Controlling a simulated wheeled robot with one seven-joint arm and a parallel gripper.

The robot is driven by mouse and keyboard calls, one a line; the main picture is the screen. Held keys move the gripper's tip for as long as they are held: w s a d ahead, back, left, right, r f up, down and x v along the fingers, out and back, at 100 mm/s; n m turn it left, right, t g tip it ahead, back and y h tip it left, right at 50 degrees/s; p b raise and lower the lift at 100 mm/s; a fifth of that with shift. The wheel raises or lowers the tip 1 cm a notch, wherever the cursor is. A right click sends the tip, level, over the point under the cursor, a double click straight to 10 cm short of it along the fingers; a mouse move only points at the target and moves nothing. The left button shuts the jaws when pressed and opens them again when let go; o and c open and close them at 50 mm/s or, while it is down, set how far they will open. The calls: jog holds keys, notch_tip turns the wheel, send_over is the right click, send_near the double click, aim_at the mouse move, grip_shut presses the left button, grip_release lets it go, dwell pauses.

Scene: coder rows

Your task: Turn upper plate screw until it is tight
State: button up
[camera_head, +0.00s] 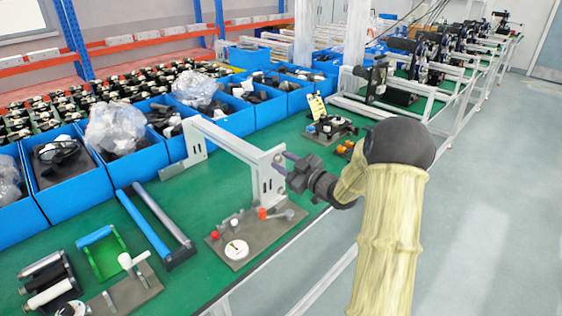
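A white bracket frame (225,138) stands on the green table, with an upright slotted plate (266,183) at its right end. My gripper (282,163) is at the upper right edge of this plate, pointing left toward it. Its two fingers show apart, with a gap between them. The upper plate screw cannot be made out; it is too small or hidden by the fingers. I cannot tell whether the fingers touch the plate.
A grey board (255,238) with a white dial, red knobs and a lever lies in front of the plate. Blue bins (80,205) line the back. The floor (480,210) at right is clear.

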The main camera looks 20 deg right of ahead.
jog(key=shift+s, duration=0.1)
jog(key=v, duration=0.4)
jog(key=shift+s+d, duration=0.25)
jog(key=shift+s, duration=0.1)
dwell(0.5)
jog(key=shift+w+a+r+m+g+h, duration=0.2)
jog(key=shift+w+a+m+g+h, duration=0.15)
jog(key=shift+a+h, duration=0.25)
jog(key=s+a+m+g+h+p, duration=0.3)
jog(key=s+a+g, duration=0.3)
jog(key=s, duration=0.7)
jog(key=s+a+m+g+h+p, duration=0.3)
jog(key=s+a+m+g+p, duration=0.2)
jog(key=s, duration=0.8)
jog(key=shift+a+m+g, duration=0.55)
jog(key=shift+a+g, duration=0.45)
jog(key=shift+g, duration=0.05)
